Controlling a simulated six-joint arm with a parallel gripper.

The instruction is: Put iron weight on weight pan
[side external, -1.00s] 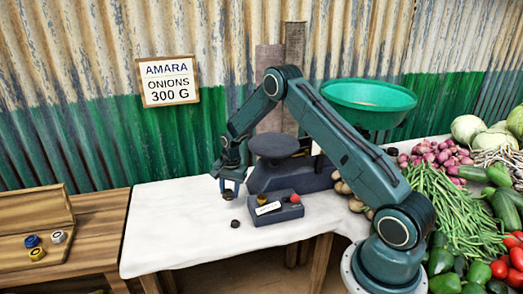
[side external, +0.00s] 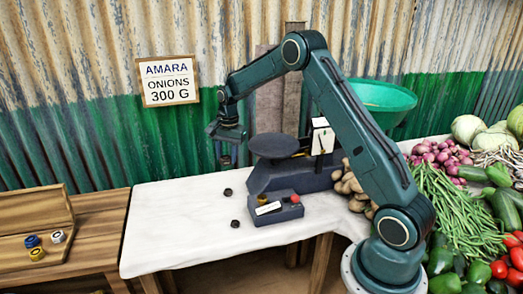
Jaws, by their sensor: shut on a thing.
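My gripper (side external: 226,158) points down, left of the scale and above the white-covered table. It is shut on a small dark iron weight (side external: 225,161), which is partly hidden by the fingers. The dark round weight pan (side external: 273,145) sits on the left side of the scale, to the right of my gripper and apart from it. Its top looks bare. Two more small dark weights lie on the cloth, one below my gripper (side external: 228,192) and one closer to the camera (side external: 235,223).
The large green pan (side external: 385,98) is behind my arm. Potatoes (side external: 350,185) and vegetables fill the right. A wooden tray (side external: 35,235) with several coloured pieces is at left. The table's left part is clear.

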